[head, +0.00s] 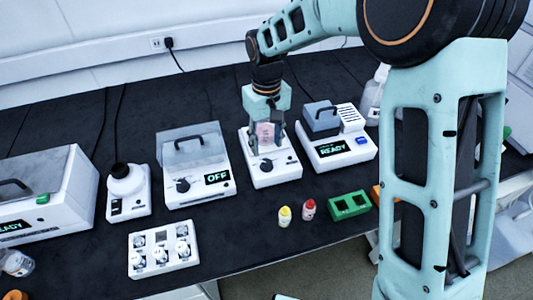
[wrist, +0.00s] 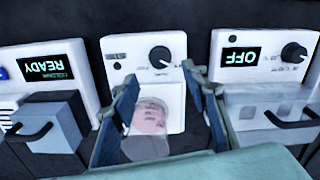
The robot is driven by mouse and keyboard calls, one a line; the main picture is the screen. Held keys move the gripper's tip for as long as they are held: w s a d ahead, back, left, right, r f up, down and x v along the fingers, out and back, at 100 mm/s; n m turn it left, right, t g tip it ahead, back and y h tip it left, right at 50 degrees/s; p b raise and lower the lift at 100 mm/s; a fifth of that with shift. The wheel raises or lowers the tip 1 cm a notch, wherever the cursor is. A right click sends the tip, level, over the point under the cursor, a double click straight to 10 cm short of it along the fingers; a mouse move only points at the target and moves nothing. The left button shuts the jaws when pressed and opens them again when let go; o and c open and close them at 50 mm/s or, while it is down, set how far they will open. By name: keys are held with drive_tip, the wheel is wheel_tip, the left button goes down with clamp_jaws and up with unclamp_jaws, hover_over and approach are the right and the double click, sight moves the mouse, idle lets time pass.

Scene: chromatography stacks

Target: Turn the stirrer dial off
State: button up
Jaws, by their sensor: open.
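The likely stirrer is a white box (head: 285,176) with a small black dial on its front panel. The dial (wrist: 160,57) shows best in the wrist view; its setting is too small to read. A clear beaker of pink contents (head: 265,133) stands on the stirrer's top plate. My gripper (head: 267,147) is open above the stirrer, its fingers on either side of the beaker in the head view. In the wrist view its fingertips (wrist: 159,75) lie spread to either side below the dial, with the beaker between the fingers. I cannot tell whether they touch it.
Left of the stirrer stands a clear-lidded device (head: 215,195) with its own dial and an OFF display. A READY device (head: 338,152) stands close on the right. Yellow (head: 285,217) and red (head: 309,209) bottles and a green rack (head: 349,205) stand in front.

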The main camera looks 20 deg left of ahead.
drive_tip(key=shift+r, duration=2.3)
